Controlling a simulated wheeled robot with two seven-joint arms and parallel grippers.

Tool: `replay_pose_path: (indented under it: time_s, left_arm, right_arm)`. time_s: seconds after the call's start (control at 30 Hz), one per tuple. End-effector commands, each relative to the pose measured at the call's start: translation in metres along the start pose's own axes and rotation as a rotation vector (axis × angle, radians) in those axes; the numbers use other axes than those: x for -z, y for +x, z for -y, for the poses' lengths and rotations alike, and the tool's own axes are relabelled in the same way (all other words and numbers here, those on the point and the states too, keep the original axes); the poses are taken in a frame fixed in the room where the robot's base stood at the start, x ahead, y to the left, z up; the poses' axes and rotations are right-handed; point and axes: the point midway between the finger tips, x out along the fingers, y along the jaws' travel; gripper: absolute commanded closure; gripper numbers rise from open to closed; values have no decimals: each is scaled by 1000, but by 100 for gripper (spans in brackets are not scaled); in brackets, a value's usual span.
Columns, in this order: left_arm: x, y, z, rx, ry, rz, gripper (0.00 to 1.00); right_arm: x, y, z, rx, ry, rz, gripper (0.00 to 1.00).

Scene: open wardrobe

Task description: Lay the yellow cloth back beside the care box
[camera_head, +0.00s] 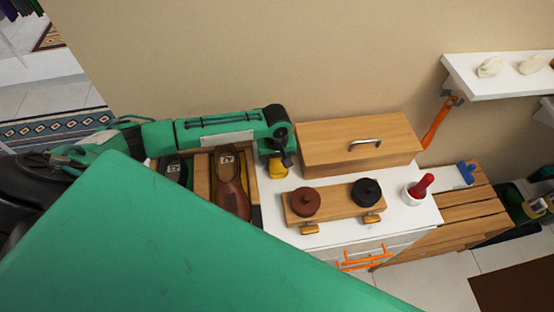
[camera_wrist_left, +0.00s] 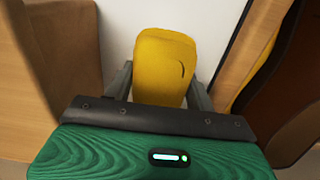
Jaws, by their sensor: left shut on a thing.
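The yellow cloth (camera_head: 277,168) shows in the head view just below my left gripper (camera_head: 284,160), at the left end of the white cabinet top. In the left wrist view the yellow cloth (camera_wrist_left: 163,65) stands between the two grey fingers of my left gripper (camera_wrist_left: 160,97), which is shut on it. White surface shows behind the cloth there. The care box (camera_head: 345,146), a wooden box with a metal handle, is just right of the cloth. I cannot tell whether the cloth touches the surface. My right gripper is not in view.
A wooden tray with brown shoes (camera_head: 230,185) is left of the cloth. A wooden stand (camera_head: 335,206) holds a brown tin (camera_head: 305,201) and a black tin (camera_head: 367,192). A white cup (camera_head: 413,195) with a red-handled tool stands to the right. White surface is bare near the front.

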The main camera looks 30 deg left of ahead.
Motion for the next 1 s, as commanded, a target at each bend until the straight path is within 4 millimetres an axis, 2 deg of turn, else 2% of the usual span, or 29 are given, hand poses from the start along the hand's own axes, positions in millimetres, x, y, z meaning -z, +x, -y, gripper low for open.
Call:
replay_pose_path:
  time_s: [0.03,0.07,0.17,0.43,0.57,0.67,1.0]
  left_arm:
    - [0,1,0,0,0,1,63]
    - [0,2,0,0,0,1,41]
    - [0,1,0,0,0,0,23]
    - [0,1,0,0,0,0,23]
    - [0,-7,0,0,-1,-1,23]
    - [1,-22,0,-1,0,-2,23]
    - [0,-93,0,-2,1,-2,23]
  right_arm:
    - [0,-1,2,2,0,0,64]
    - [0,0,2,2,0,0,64]
    - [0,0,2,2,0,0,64]
    - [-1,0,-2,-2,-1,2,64]
    - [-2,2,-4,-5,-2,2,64]
    - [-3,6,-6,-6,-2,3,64]
    - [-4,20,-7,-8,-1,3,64]
